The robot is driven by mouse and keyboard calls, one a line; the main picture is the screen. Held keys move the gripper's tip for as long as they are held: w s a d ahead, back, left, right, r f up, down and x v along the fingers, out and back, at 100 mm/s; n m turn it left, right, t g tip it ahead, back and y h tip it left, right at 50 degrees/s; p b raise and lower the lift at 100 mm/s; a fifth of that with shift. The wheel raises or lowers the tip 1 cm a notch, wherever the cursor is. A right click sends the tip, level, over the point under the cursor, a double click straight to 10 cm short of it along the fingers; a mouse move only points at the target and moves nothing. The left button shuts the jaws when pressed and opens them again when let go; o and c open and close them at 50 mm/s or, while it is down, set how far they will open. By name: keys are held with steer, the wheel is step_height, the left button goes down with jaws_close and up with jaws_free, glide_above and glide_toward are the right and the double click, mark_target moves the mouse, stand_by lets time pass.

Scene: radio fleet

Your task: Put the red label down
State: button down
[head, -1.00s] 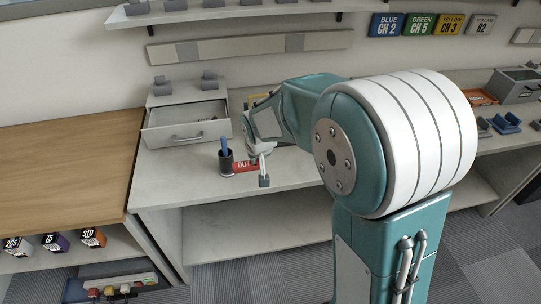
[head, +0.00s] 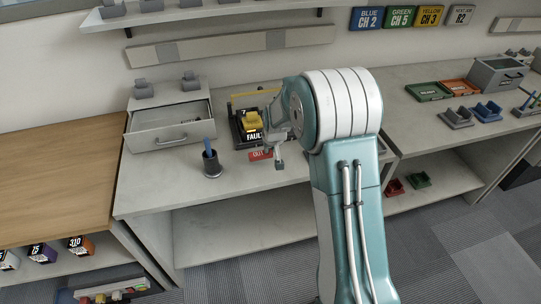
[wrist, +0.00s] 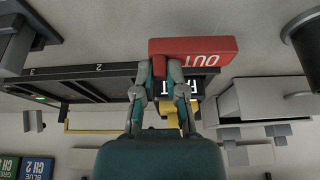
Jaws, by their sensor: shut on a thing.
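The red label (head: 259,155), marked OUT, is at my gripper (head: 278,163) in the head view, over the grey bench near a black rack. In the wrist view the red label (wrist: 215,47) lies across the fingertips of my gripper (wrist: 167,73), which is shut on one end of it. The lettering appears upside down there. The label is close to the bench top; I cannot tell whether it touches. The arm partly hides the rack.
The black rack (head: 238,137) holds a yellow radio (head: 251,121) above a FAULT sign. A dark pen cup (head: 212,165) stands left of the label. An open grey drawer (head: 178,136) is behind the cup. The bench front (head: 180,197) is clear.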

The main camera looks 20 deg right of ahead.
mark_target(271, 155)
steer(key=f, duration=0.3)
steer(key=shift+w+d+f, duration=0.2)
steer(key=shift+d+f, duration=0.1)
steer(key=shift+d, duration=0.05)
steer(key=shift+a+f, duration=0.2)
steer(key=shift+a, duration=0.1)
steer(key=c, duration=0.7)
jaws_free()
steer(key=shift+d, duration=0.2)
steer(key=shift+r, duration=0.15)
steer(key=s+a+r, duration=0.1)
steer(key=s+r, duration=0.8)
steer(key=r, duration=0.3)
steer(key=s+a+r, duration=0.1)
steer(key=s+r, duration=0.7)
steer(key=r, duration=0.3)
steer(key=s+r+t, duration=0.1)
steer(key=s+r, duration=0.2)
steer(key=s, duration=1.6)
steer(key=shift+a, duration=0.4)
